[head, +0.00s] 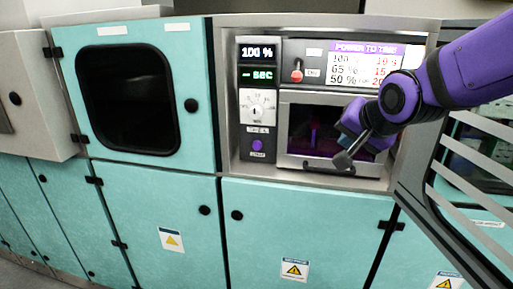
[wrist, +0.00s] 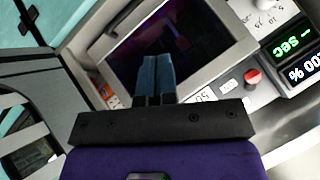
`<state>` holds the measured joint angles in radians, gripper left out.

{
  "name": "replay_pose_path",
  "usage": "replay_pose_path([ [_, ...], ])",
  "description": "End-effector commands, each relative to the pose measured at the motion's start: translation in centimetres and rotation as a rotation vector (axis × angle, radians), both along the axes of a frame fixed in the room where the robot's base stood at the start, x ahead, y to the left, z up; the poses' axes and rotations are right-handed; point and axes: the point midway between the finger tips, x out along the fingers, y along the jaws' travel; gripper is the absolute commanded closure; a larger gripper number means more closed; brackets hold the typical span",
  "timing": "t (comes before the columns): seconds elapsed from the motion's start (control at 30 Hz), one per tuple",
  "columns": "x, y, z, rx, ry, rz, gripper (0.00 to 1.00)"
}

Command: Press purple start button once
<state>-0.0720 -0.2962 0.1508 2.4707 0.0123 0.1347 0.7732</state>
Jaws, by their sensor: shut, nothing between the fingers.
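The purple start button (head: 257,145) is on the microwave's control panel, below the dial, with a small label under it. It is in clear view in the head view and I cannot see it in the wrist view. My gripper (head: 343,160) is in front of the microwave door, to the right of the button and apart from it. In the wrist view its two dark fingers (wrist: 155,75) are together, with nothing between them, over the dark door window (wrist: 185,40).
The dial (head: 258,106) and a display (head: 257,63) reading "100 %" and "- SEC" are above the button. A red knob (head: 297,72) is above the door; it also shows in the wrist view (wrist: 253,77). A power-to-time chart (head: 365,66) is at the upper right. Teal cabinets (head: 150,215) surround the microwave.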

Motion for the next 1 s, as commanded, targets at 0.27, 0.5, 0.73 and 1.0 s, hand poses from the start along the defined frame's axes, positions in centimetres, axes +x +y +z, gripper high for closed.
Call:
replay_pose_path([
  [0.27,5.3,5.1,-2.7,0.281,-0.072,-0.094,1.00],
  [0.5,8.7,9.6,-5.3,0.565,-0.105,-0.164,1.00],
  [0.73,10.7,13.9,-8.0,0.862,-0.098,-0.222,1.00],
  [1.0,11.8,18.3,-11.1,1.224,-0.049,-0.290,1.00],
])
